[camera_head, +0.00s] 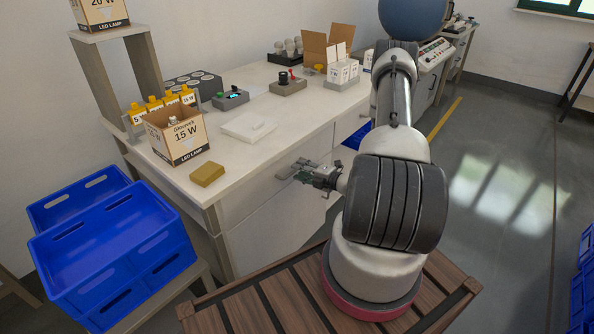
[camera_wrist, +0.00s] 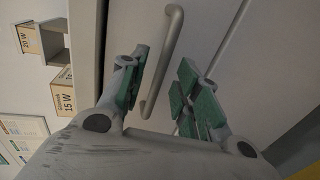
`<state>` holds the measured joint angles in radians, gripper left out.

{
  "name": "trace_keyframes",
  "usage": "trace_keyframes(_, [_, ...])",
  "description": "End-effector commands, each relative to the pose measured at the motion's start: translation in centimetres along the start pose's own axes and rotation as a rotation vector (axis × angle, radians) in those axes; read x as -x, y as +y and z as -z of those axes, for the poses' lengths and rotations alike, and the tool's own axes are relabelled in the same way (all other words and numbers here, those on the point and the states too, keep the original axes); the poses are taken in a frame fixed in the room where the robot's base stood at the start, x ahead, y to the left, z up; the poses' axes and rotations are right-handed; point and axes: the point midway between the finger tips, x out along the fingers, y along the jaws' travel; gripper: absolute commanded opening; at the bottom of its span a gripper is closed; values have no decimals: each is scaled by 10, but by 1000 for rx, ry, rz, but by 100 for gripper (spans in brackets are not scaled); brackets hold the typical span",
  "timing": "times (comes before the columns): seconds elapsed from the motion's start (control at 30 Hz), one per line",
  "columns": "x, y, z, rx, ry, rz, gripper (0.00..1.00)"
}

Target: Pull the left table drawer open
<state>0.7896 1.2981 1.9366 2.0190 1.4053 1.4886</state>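The left table drawer (camera_head: 243,196) is a pale front under the white worktop and looks shut. Its grey bar handle (camera_wrist: 164,60) shows in the wrist view, running slantwise across the pale drawer front (camera_wrist: 213,22). My gripper (camera_head: 303,170) is at the drawer front in the head view. In the wrist view my gripper (camera_wrist: 163,72) is open, with one green-padded finger on each side of the handle and gaps showing between them. I cannot tell whether the fingertips reach past the bar in depth. In the head view my gripper partly hides the handle.
The white worktop (camera_head: 225,150) holds a yellow block (camera_head: 207,174), a 15 W lamp carton (camera_head: 178,136) and small devices. Blue crates (camera_head: 110,245) stand at the left. A blue bin (camera_head: 356,137) shows under the worktop, right of my gripper. Open floor (camera_head: 500,160) lies to the right.

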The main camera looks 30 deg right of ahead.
Motion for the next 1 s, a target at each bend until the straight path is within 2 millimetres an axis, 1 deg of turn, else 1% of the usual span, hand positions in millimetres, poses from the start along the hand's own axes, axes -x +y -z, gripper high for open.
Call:
trace_keyframes(0.03, [-8,0,0,2,2,0,32])
trace_keyframes(0.1, [-15,0,0,3,2,0,32])
trace_keyframes(0.2, [-22,0,0,1,0,0,32])
trace_keyframes(0.47, [-24,0,0,1,0,0,32])
trace_keyframes(0.5, [-24,0,0,1,0,0,28])
trace_keyframes(0.57, [-24,0,0,1,0,0,17])
trace_keyframes(0.6, [-24,0,0,1,0,0,10])
trace_keyframes(0.67, [-24,0,0,1,0,1,0])
trace_keyframes(1.0, [-21,-1,0,1,-1,1,0])
